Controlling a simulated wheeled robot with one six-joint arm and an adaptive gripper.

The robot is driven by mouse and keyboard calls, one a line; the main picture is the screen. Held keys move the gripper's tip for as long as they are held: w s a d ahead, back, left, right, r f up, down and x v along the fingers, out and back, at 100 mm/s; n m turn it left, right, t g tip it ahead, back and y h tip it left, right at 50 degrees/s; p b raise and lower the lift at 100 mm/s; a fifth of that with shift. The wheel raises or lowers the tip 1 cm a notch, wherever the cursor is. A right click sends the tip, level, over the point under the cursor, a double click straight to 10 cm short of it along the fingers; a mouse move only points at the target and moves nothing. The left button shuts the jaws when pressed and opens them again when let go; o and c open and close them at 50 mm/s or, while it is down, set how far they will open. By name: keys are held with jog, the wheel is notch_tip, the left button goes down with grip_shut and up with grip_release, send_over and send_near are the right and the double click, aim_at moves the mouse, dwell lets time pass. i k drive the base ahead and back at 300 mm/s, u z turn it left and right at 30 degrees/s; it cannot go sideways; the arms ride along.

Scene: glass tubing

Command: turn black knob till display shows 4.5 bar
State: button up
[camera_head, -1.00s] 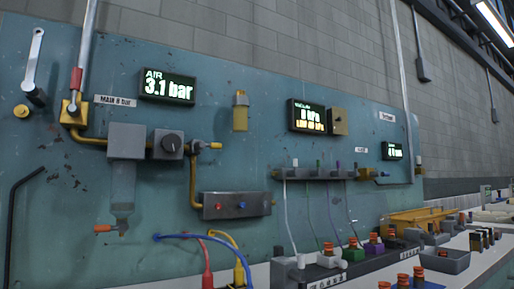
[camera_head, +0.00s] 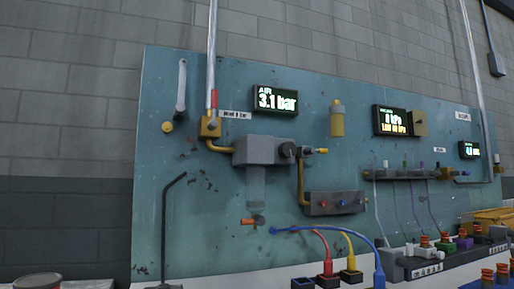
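The air display (camera_head: 275,100) on the teal panel (camera_head: 215,225) reads 3.1 bar in the head view. The black knob (camera_head: 288,149) sits on the right side of the grey regulator body (camera_head: 255,150), below the display. A clear bowl (camera_head: 256,186) hangs under the regulator. A yellow pipe runs from the regulator's left side up to a yellow valve (camera_head: 210,127). The knob's marking is too small to read. My gripper is not in view.
A second display (camera_head: 391,120) and a third (camera_head: 469,150) are farther right. Cables (camera_head: 345,232) arch low in front of the panel. Bare block wall is at left.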

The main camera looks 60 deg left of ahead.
aim_at(288, 149)
jog(key=k, duration=0.3)
jog(key=u, duration=0.85)
